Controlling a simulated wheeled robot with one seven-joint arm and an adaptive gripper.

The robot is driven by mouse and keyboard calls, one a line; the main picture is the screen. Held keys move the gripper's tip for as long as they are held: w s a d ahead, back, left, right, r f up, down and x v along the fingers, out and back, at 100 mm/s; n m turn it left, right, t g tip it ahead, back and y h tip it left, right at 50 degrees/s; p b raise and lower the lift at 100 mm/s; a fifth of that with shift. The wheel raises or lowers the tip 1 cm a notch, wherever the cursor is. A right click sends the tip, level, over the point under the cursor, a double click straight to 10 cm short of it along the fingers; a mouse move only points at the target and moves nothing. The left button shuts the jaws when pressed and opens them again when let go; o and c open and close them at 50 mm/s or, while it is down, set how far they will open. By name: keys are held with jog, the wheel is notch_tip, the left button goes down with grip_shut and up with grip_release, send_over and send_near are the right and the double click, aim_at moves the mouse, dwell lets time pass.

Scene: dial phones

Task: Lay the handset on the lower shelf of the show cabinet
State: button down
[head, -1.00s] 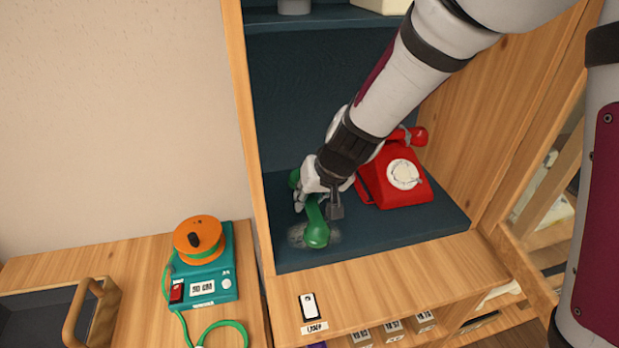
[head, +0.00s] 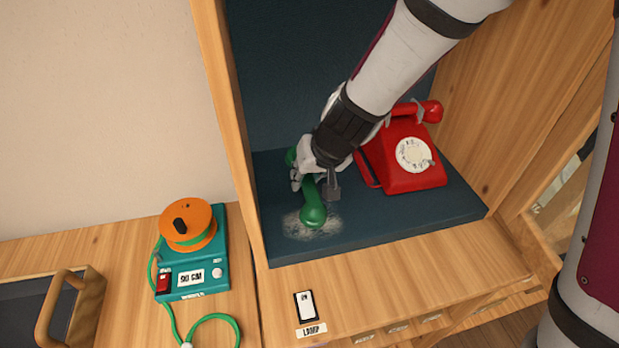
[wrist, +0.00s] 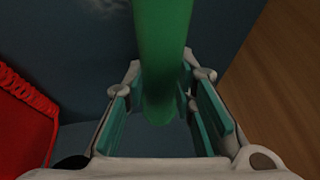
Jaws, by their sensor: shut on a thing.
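The green handset (head: 313,214) is in my gripper (head: 314,182), inside the show cabinet, over the left part of its dark blue lower shelf (head: 400,220). Its near end is just over or on a pale worn patch of the shelf; I cannot tell whether it touches. Its middle is hidden by my gripper, and the far end (head: 291,157) shows behind. In the wrist view the handset (wrist: 160,50) runs between the two teal-padded fingers (wrist: 170,105), which are closed about it.
A red dial phone (head: 405,160) stands on the same shelf to the right of my gripper. The cabinet's left side post (head: 225,110) is close on the left. Outside, a teal device with an orange reel (head: 188,225) sits on the counter. A lamp switch (head: 305,306) is in front.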

jog(key=c, duration=1.3)
grip_release()
jog(key=shift+f, duration=0.15)
jog(key=p+v, duration=0.5)
jog(key=v, duration=0.7)
jog(key=shift+s, duration=0.1)
jog(key=s+d+r+m+h, duration=0.1)
jog(key=s+d+r, duration=0.2)
jog(key=s+d, duration=0.3)
jog(key=s+d+r+g+h, duration=0.1)
jog(key=s+d+r, duration=0.3)
jog(key=s, duration=0.6)
jog(key=s+d+r+m+h, duration=0.1)
jog(key=s+d+r, duration=0.2)
jog(key=s+d, duration=0.5)
jog(key=shift+d+r+m+g, duration=0.15)
jog(key=shift+d+m+g, duration=0.1)
jog(key=shift+m+g, duration=0.05)
